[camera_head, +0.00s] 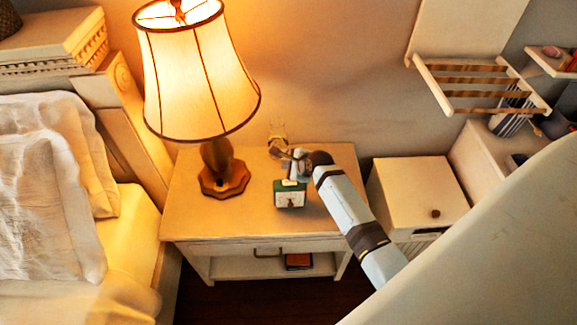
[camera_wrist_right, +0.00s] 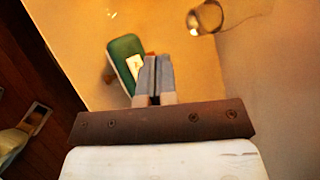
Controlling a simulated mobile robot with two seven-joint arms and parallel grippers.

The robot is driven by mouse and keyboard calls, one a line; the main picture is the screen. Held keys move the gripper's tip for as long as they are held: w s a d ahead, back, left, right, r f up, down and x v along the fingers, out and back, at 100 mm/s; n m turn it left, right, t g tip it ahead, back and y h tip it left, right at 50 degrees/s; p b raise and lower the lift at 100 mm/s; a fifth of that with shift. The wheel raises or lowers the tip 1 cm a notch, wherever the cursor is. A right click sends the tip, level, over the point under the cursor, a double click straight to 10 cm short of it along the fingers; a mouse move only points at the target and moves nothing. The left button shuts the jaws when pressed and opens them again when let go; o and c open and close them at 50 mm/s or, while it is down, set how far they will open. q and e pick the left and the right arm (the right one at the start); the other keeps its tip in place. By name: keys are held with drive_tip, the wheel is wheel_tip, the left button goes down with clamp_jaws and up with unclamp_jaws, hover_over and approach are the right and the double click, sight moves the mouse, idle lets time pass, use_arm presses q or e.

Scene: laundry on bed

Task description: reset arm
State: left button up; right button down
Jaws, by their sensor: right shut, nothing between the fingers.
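My right gripper (camera_head: 283,153) is over the nightstand (camera_head: 225,224), with its arm coming in from the lower right. In the right wrist view its fingers (camera_wrist_right: 155,76) are together and hold nothing. A small green box-shaped clock (camera_head: 289,194) stands on the nightstand just below and in front of the gripper. In the right wrist view the green clock (camera_wrist_right: 126,62) is beside the fingers, partly hidden by them; whether they touch cannot be told. My left gripper is not in view.
A lit lamp (camera_head: 199,80) stands on the nightstand left of the gripper. A bed (camera_head: 125,285) with pillows is at the left. A small cabinet (camera_head: 415,190) stands at the right, below a wall rack (camera_head: 470,85). The nightstand's front left is clear.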

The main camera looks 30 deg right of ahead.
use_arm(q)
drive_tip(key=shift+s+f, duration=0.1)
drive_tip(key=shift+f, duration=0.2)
use_arm(e)
drive_tip(key=shift+r, duration=0.15)
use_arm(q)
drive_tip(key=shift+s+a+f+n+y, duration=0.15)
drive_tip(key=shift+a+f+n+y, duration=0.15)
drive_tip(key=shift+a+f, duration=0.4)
use_arm(e)
drive_tip(key=s+a+n, duration=0.5)
drive_tip(key=s+n, duration=0.4)
drive_tip(key=s+a+n+t, duration=0.1)
drive_tip(key=s+a+n, duration=0.4)
drive_tip(key=s+n, duration=0.4)
drive_tip(key=s+a+n+y, duration=0.1)
drive_tip(key=s+a+n, duration=0.5)
drive_tip(key=s+n, duration=0.2)
drive_tip(key=shift+s+n+t, duration=0.4)
drive_tip(key=shift+n, duration=0.4)
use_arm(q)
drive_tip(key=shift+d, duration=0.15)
use_arm(e)
drive_tip(key=shift+d, duration=0.1)
